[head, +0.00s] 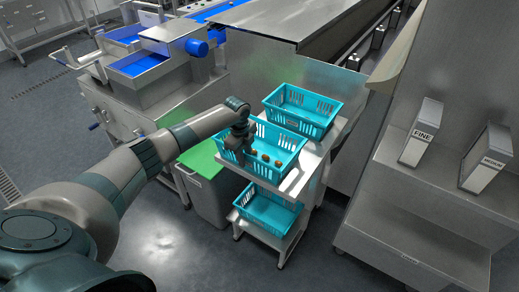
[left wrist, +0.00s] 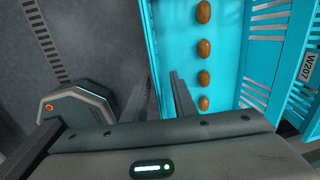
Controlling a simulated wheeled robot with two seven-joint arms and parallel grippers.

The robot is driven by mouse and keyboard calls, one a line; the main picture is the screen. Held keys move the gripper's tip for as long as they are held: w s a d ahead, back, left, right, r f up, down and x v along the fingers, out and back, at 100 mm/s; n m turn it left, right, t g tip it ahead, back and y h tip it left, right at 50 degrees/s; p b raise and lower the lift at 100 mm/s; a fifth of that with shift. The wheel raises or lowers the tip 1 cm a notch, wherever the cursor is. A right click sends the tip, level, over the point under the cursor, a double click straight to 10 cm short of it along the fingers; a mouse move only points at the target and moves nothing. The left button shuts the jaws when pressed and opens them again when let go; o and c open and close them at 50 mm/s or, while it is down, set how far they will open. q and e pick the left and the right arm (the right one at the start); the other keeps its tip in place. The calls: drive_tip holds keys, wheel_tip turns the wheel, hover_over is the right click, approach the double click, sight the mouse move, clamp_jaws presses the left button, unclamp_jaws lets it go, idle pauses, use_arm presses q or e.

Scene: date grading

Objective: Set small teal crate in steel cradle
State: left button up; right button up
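A teal slotted crate (head: 288,140) holding several brown dates stands on the upper tier of a steel stand. My left gripper (head: 243,145) is at its left end. In the left wrist view the fingers (left wrist: 163,90) stand close together on either side of the crate's wall, one over the floor and one inside. The crate's floor (left wrist: 181,50) and a row of dates show beside them. A second teal crate (head: 325,112) stands behind it, and a third (head: 268,215) sits on the lower shelf. I cannot tell which part is the steel cradle. My right gripper is out of view.
A grey bin with a green lid (head: 200,158) stands left of the stand. A steel bench (head: 420,215) with boxes marked FINE (head: 418,135) and MEDIUM (head: 485,160) is at the right. Steel machinery (head: 280,60) closes the back. Floor in front is clear.

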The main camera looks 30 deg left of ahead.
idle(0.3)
use_arm(q)
clamp_jaws()
drive_tip(key=shift+r, duration=0.1)
drive_tip(key=shift+w+a+r+b, duration=0.1)
drive_tip(key=shift+r+b, duration=0.4)
drive_tip(key=shift+r, duration=0.25)
drive_tip(key=r, duration=0.1)
drive_tip(key=r+b, duration=0.1)
drive_tip(key=shift+d+r, duration=0.35)
drive_tip(key=s+d+r+b, duration=0.3)
drive_tip(key=s+d+r, duration=0.2)
drive_tip(key=d, duration=0.4)
drive_tip(key=shift+s+d+r, duration=0.35)
drive_tip(key=shift+r, duration=0.55)
